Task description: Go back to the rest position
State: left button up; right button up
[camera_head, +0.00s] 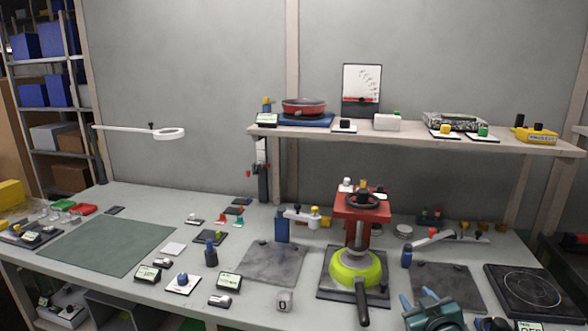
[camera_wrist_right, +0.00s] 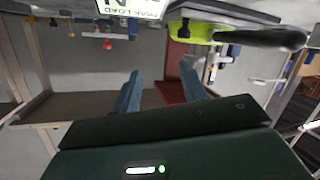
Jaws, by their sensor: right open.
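My right gripper (camera_head: 417,297) is at the bottom right of the head view, over the table's front edge. Its blue fingers are apart with nothing between them; they also show in the right wrist view (camera_wrist_right: 161,85). A lime-green pan (camera_head: 356,269) with a dark handle sits under the red press (camera_head: 350,213), to the left of the gripper. The wrist view is tilted and shows the green pan (camera_wrist_right: 200,30) near its top, beyond the fingers. My left gripper is not in view.
The workbench (camera_head: 205,283) holds several small devices. A black hotplate (camera_head: 526,290) is at the right, near my right arm. A shelf (camera_head: 350,131) above the bench carries a red pan (camera_head: 304,107). A green mat (camera_head: 105,246) at the left is clear.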

jog(key=s+a+f+g+y, duration=0.1)
jog(key=s+a+f, duration=0.3)
jog(key=s, duration=0.6)
jog(key=s+a+f+g+y, duration=0.1)
jog(key=s+a+f, duration=0.3)
jog(key=s, duration=0.6)
jog(key=s+a+f+g+y, duration=0.1)
jog(key=s+a+f, duration=0.4)
jog(key=s, duration=0.5)
jog(key=shift+s+a+m+g, duration=0.3)
jog(key=shift+s+a+g, duration=0.15)
jog(key=shift+g, duration=0.35)
jog(key=shift+o, duration=0.4)
jog(key=shift+w, duration=0.1)
